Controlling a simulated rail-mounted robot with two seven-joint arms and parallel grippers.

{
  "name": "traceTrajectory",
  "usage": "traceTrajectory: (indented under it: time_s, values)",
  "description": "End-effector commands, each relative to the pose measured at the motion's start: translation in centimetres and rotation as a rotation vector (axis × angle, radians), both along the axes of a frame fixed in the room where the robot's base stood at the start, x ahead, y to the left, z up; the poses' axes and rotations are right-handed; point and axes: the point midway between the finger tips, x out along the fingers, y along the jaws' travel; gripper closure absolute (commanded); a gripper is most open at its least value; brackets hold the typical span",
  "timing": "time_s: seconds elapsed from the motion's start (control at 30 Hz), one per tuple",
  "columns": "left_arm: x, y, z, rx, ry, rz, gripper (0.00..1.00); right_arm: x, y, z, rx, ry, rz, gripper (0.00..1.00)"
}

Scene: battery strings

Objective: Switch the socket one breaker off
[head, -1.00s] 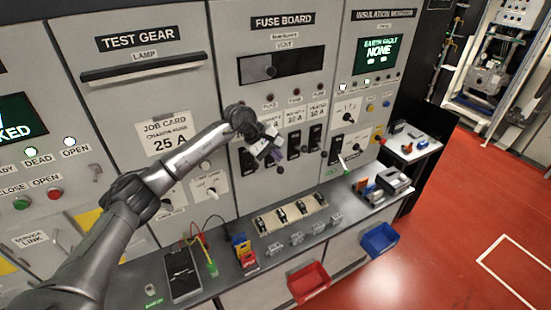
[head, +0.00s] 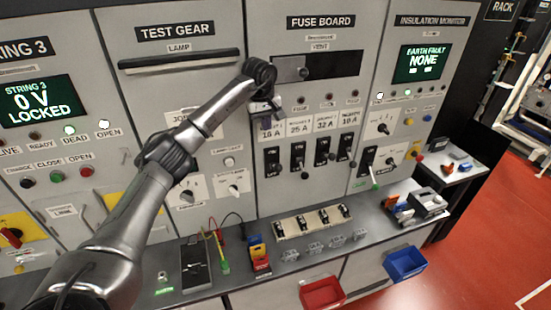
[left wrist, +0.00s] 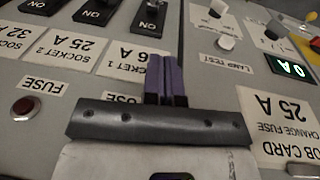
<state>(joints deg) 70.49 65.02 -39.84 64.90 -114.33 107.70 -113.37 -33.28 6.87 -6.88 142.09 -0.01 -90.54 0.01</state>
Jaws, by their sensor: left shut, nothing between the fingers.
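The fuse board carries a row of black breakers under labels. The socket one breaker (head: 271,160) is the leftmost, below the 16 A label; its black body also shows at the top of the left wrist view (left wrist: 150,18), marked ON, with that view upside down. My left gripper (head: 267,126) is in front of the 16 A label, above this breaker. Its purple fingers (left wrist: 166,80) are shut, empty, and cover part of the socket 1 label (left wrist: 133,62). I cannot tell whether they touch the panel. My right gripper is not in view.
The other breakers (head: 298,156) stand close to the right. Fuse lamps (head: 301,100) sit above the labels. Below, a bench holds a fuse strip (head: 312,221), a meter (head: 195,265) and clips. Red (head: 321,293) and blue (head: 404,263) bins hang at its front.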

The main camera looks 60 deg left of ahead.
Motion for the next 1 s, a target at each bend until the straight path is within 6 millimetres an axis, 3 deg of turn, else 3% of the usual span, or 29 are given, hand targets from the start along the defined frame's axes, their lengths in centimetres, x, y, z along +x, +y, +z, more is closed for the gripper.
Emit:
traceTrajectory:
  time_s: [0.23, 0.7, 1.0]
  values:
    - [0.2, 0.0, -1.7, -0.001, 0.003, -0.001, 1.00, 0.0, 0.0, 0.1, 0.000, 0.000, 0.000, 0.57]
    - [1.2, 0.3, -10.0, -0.002, 0.004, 0.000, 1.00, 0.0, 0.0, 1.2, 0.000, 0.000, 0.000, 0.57]
    - [1.8, -1.4, -12.6, -0.001, 0.000, -0.002, 1.00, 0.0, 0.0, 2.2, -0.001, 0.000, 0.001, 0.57]
